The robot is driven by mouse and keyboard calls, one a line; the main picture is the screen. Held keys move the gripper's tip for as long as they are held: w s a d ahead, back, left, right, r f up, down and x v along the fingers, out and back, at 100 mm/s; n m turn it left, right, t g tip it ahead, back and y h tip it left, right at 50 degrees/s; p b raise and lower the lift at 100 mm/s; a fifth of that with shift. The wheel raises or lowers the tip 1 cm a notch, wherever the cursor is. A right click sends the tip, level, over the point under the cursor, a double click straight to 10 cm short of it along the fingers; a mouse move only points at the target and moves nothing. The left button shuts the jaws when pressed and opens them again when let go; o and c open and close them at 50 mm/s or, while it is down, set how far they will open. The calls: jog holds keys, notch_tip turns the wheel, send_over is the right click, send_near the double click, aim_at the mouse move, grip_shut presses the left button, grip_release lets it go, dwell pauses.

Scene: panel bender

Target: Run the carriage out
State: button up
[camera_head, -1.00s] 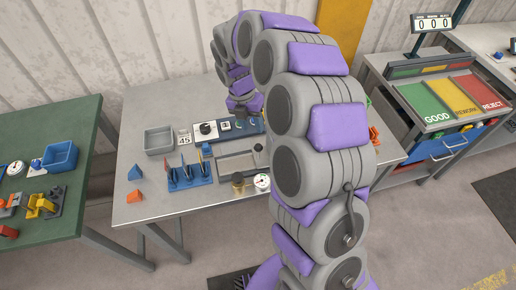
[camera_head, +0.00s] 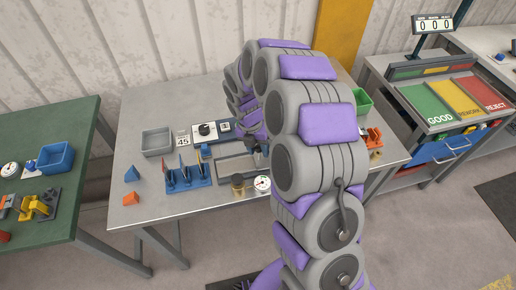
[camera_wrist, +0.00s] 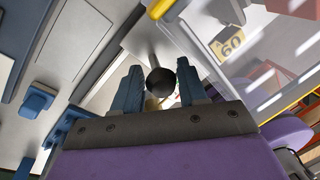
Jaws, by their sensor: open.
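In the wrist view my gripper (camera_wrist: 162,88) is open, its two blue fingers standing either side of a round black knob (camera_wrist: 161,81). The knob sits on a pale rod that runs away from it. I cannot tell whether the fingers touch the knob. In the head view the panel bender, with its grey flat bed (camera_head: 236,168), is on the steel table, and my arm bends down over its right side. My arm hides much of the bender there. I cannot make out for sure which part is the carriage.
Blue holders (camera_head: 185,178), a gauge (camera_head: 262,184), a brass cylinder (camera_head: 238,184) and a grey tray (camera_head: 157,142) stand on the table (camera_head: 195,213).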

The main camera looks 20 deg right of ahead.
jog(key=shift+c, duration=0.3)
grip_shut()
jog(key=shift+a+r+p, duration=0.15)
jog(key=shift+a+p, duration=0.3)
jog(key=shift+p, duration=0.05)
jog(key=a+p, duration=0.6)
jog(key=a, duration=0.5)
jog(key=shift+a, duration=0.25)
jog(key=shift+d, duration=0.2)
